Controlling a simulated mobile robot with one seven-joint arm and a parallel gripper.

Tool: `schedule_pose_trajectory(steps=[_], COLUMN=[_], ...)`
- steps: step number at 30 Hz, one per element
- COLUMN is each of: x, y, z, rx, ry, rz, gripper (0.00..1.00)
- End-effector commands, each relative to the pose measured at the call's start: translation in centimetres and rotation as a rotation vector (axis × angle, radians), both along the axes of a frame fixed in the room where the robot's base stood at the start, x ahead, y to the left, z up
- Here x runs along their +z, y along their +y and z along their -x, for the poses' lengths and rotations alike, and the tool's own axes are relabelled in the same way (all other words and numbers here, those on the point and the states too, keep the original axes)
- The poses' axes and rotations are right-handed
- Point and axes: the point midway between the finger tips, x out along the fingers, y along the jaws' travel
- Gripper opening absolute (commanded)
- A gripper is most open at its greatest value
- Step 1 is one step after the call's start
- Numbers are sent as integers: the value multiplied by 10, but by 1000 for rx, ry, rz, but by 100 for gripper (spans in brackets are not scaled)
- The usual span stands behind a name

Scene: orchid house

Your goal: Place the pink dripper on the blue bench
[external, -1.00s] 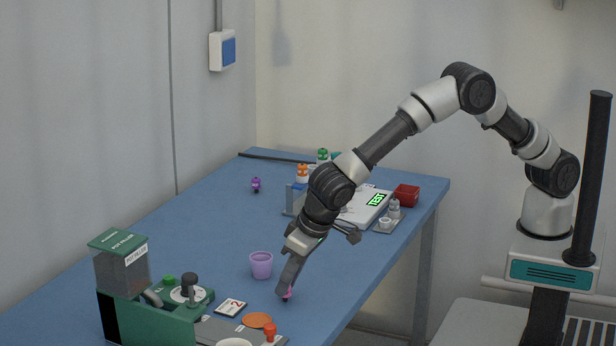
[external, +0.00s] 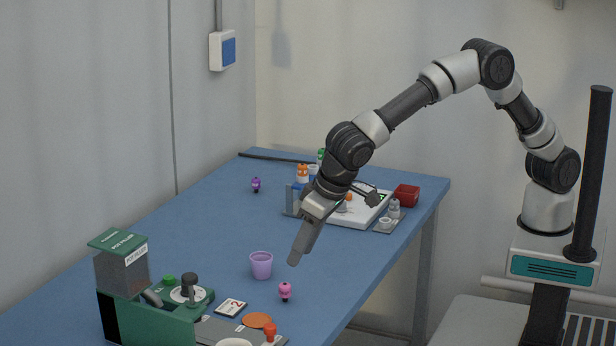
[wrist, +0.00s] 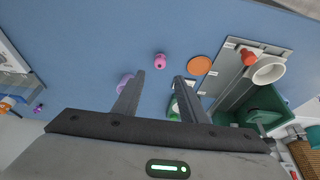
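The pink dripper (external: 285,290) stands upright on the blue bench (external: 215,228), close to its front edge and to the right of the lilac cup (external: 261,265). The dripper also shows in the wrist view (wrist: 160,61), beyond my fingertips and apart from them. My gripper (external: 296,258) is above the bench, up and slightly right of the dripper in the external view. In the wrist view its two fingers (wrist: 160,82) are spread with nothing between them.
A green potting machine (external: 150,310) fills the near left, with a card (external: 230,307) and an orange disc (external: 257,320) beside it. A purple dripper (external: 256,184) stands farther back. A white scale (external: 350,213) and a red tray (external: 406,195) are at the back right.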

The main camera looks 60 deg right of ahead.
Motion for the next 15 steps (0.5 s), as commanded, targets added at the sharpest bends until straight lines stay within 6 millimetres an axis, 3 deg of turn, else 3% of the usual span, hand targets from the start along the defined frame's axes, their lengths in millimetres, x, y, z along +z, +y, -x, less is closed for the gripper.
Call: schedule_pose_trajectory(steps=[6,15], x=[23,27], y=[0,-2], z=[9,10], rx=[0,0], ry=[0,0], rz=[1,1], gripper=[38,38])
